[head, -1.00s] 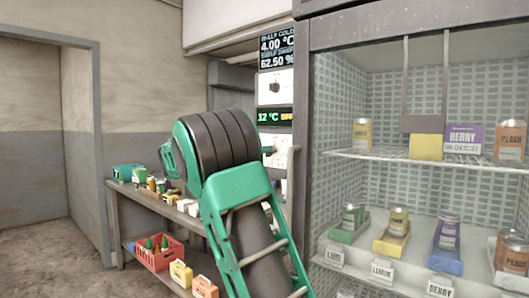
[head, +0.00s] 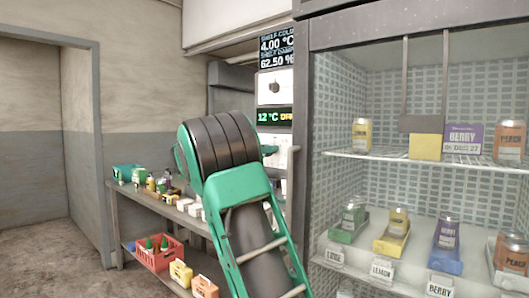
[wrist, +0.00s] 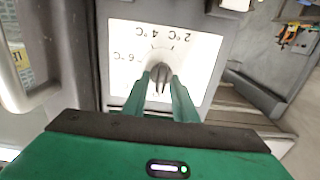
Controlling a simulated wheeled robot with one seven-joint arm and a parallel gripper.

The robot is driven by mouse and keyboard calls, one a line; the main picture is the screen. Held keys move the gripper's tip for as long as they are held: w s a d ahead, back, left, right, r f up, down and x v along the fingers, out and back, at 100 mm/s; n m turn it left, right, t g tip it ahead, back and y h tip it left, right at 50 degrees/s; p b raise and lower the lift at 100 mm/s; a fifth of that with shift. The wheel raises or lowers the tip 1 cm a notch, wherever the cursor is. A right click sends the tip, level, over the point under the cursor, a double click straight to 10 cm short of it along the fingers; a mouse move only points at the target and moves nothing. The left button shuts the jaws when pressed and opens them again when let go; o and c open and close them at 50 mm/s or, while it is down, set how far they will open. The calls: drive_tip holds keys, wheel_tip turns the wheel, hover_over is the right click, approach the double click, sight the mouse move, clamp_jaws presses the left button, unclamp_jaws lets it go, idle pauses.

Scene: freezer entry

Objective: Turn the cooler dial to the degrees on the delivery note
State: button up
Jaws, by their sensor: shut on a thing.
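The cooler dial (wrist: 160,69) is a dark grey knob on a white plate in the wrist view. The plate (wrist: 198,55) appears upside down there, with marks for 2 °C, 4 °C and 6 °C. My gripper (wrist: 159,85) has its two green fingers closed on either side of the knob. The fingers cover part of the knob, and I cannot tell its exact setting. I cannot make out a delivery note.
A readout (head: 277,50) above shows 4.00 °C and 62.50 %. A glass-fronted cooler (head: 304,110) with cans stands on the right, its handle (wrist: 35,95) close to my gripper. A shelf bench (head: 135,200) with a red crate (head: 160,254) stands on the left.

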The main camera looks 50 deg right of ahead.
drive_tip(key=shift+w, duration=0.1)
drive_tip(key=m, duration=0.5)
drive_tip(key=shift+s, duration=0.25)
drive_tip(key=shift+s+a+f+m, duration=0.1)
drive_tip(key=shift+f+m, duration=0.25)
drive_tip(key=shift+m, duration=2.1)
drive_tip(key=shift+s+d+f+m, duration=0.15)
drive_tip(key=shift+f+m, duration=0.15)
drive_tip(key=shift+m, duration=2.1)
drive_tip(key=shift+s+a+f+m, duration=0.15)
drive_tip(key=shift+f+m, duration=0.2)
drive_tip(key=shift+m, duration=2.1)
drive_tip(key=o, duration=0.7)
drive_tip(key=shift+c, duration=0.2)
